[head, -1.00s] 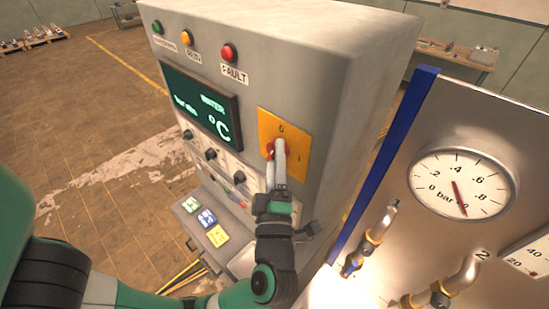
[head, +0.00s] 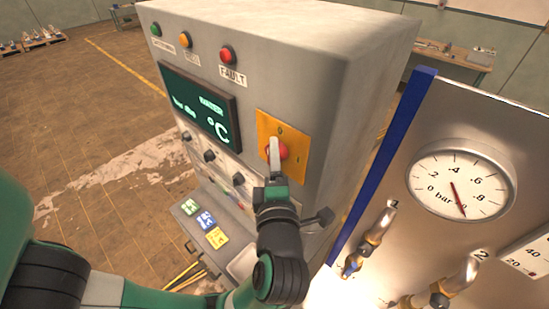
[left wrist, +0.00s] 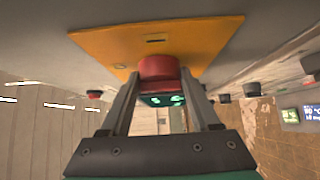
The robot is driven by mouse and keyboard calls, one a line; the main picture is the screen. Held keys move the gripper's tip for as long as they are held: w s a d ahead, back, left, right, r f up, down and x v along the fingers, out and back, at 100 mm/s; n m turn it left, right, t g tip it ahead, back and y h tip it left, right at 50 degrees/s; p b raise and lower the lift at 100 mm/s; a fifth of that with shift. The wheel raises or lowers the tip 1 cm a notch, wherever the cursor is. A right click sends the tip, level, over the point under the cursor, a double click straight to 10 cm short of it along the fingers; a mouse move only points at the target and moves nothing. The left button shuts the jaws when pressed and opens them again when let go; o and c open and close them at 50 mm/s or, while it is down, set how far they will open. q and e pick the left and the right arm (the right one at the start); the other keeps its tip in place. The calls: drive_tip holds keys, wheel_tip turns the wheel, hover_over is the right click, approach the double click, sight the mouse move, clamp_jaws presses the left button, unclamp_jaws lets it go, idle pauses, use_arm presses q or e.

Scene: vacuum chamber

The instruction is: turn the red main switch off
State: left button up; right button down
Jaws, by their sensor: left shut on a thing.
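The red main switch (head: 284,152) is a round knob on a yellow-orange plate (head: 264,124) on the front of the grey cabinet. The plate has a 0 at its top. My left gripper (head: 275,146) reaches up to the knob from below, and one finger hides part of it. In the left wrist view the red knob (left wrist: 157,68) sits between the two fingers of my left gripper (left wrist: 160,80), which is shut on it. The plate (left wrist: 205,38) is close in front of the fingertips. I cannot tell which mark the knob points to. My right gripper is not in view.
The cabinet also carries a display (head: 198,105), lamps above it, small black knobs and coloured buttons below. A blue-edged metal panel with a gauge (head: 461,183) and valve handles (head: 369,240) stands close on the right. The floor at left is open.

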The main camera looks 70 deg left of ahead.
use_arm(q)
drive_tip(key=o, duration=1.4)
drive_tip(key=shift+a, duration=0.1)
drive_tip(key=shift+c, duration=0.2)
drive_tip(key=b+v, duration=0.2)
drive_tip(key=v, duration=0.9)
drive_tip(key=shift+d, duration=0.35)
drive_tip(key=shift+s, duration=0.1)
